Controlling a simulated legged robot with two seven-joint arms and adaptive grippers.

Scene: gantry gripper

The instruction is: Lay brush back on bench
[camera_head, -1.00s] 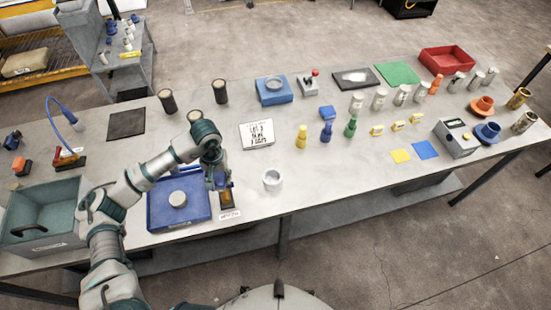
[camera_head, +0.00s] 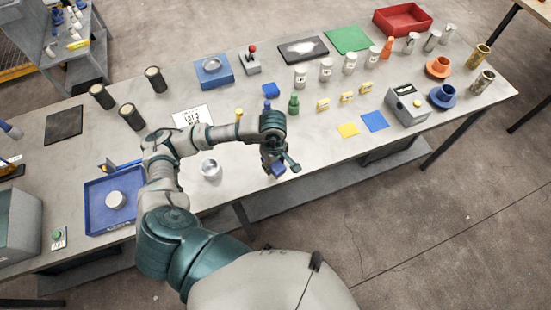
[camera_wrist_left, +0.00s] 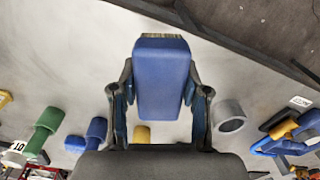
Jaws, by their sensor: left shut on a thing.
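My left gripper (camera_head: 274,163) is shut on the brush, over the front part of the bench (camera_head: 330,141). In the left wrist view the brush (camera_wrist_left: 163,78) is a blue block with a dark bristle strip at its far end, between the two fingers of the gripper (camera_wrist_left: 160,100). In the head view only a small blue part of the brush (camera_head: 279,169) shows below the gripper; the rest is hidden. I cannot tell whether the brush touches the bench. My right gripper is not in view.
A silver cup (camera_head: 210,169) stands left of the gripper. A blue tray (camera_head: 97,217) lies left. Bench room right of the gripper is clear up to the yellow pad (camera_head: 347,130).

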